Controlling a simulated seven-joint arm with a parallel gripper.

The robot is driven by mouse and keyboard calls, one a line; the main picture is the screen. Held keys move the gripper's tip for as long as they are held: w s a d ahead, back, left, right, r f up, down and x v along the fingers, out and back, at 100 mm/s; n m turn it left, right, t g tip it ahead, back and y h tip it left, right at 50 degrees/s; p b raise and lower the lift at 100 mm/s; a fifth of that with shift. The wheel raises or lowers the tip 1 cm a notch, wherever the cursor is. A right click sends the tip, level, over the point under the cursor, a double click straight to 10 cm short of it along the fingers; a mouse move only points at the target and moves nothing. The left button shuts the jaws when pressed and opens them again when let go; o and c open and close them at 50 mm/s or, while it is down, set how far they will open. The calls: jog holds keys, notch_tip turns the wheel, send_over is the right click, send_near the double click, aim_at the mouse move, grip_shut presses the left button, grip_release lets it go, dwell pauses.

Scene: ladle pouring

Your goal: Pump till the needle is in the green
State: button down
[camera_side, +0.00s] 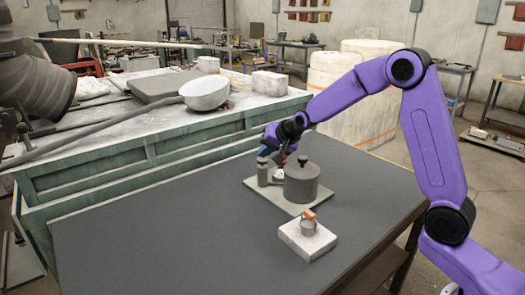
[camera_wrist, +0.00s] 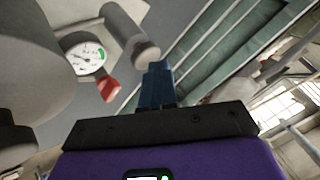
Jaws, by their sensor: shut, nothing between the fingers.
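A grey lidded tank (camera_side: 301,184) with a dark knob stands on a pale base plate (camera_side: 300,209). A smaller grey cylinder (camera_side: 262,172) stands left of it; a grey cylindrical part (camera_wrist: 125,22) shows in the wrist view. A round white gauge (camera_wrist: 85,56) has a green band at its right side. Its thin dark needle appears to point left, away from the green, though it is small. A red tip (camera_wrist: 109,89) sits just below the gauge. My gripper (camera_wrist: 157,72) has its blue fingers shut and empty, beside these parts; the side view shows it (camera_side: 264,151) above the small cylinder.
A pale block (camera_side: 308,243) with a small grey fitting and orange lever (camera_side: 309,214) sits nearer the front. The dark tabletop (camera_side: 180,235) is clear at left. A green bench (camera_side: 150,150) with a white bowl (camera_side: 205,92) stands behind.

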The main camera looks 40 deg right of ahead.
aim_at(265, 160)
dwell(0.4)
jog(key=shift+r, duration=2.15)
jog(key=shift+r, duration=2.55)
jog(key=s+a+f+n+g+y, duration=0.1)
jog(key=s+a+f+n+g, duration=0.2)
jog(key=s, duration=0.5)
jog(key=s+a+f+n+g, duration=0.1)
jog(key=s+a+n, duration=0.3)
jog(key=s, duration=0.3)
jog(key=s+a+f+n+g+y, duration=0.1)
jog(key=s+a+n, duration=0.25)
jog(key=s, duration=0.45)
jog(key=s+d+f+n+g+h, duration=0.1)
jog(key=s+n, duration=0.4)
jog(key=s, duration=0.6)
jog(key=s+d+f+n+g+h, duration=0.1)
jog(key=s+d+f+n+g, duration=0.2)
jog(key=s, duration=0.9)
jog(key=shift+s+d+f+n+h, duration=0.3)
jog(key=shift+d+f+n, duration=0.4)
jog(key=shift+d+n, duration=0.35)
